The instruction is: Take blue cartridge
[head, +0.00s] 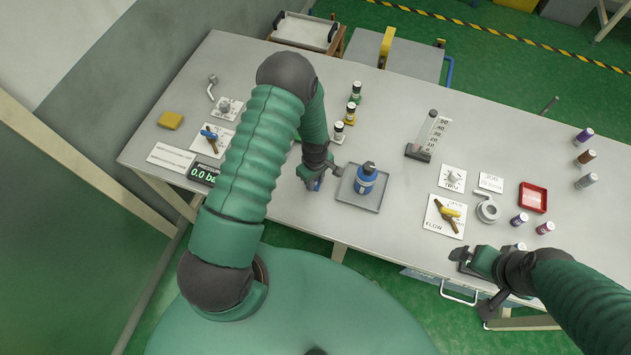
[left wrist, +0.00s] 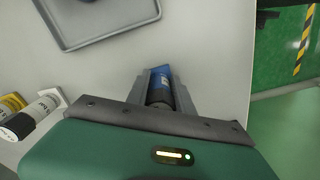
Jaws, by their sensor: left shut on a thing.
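My left gripper (head: 314,184) is at the table's front side, just left of a grey tray (head: 345,198). It is shut on a blue cartridge (left wrist: 160,84) with a dark end, seen between the two fingers in the left wrist view. In the head view the gripper and arm hide most of this cartridge. A larger blue bottle (head: 366,180) with a dark cap stands upright on the tray. My right gripper (head: 462,256) is by the front edge at the right; its finger opening is unclear.
Small capped bottles (head: 338,132) stand in a row behind the left gripper.

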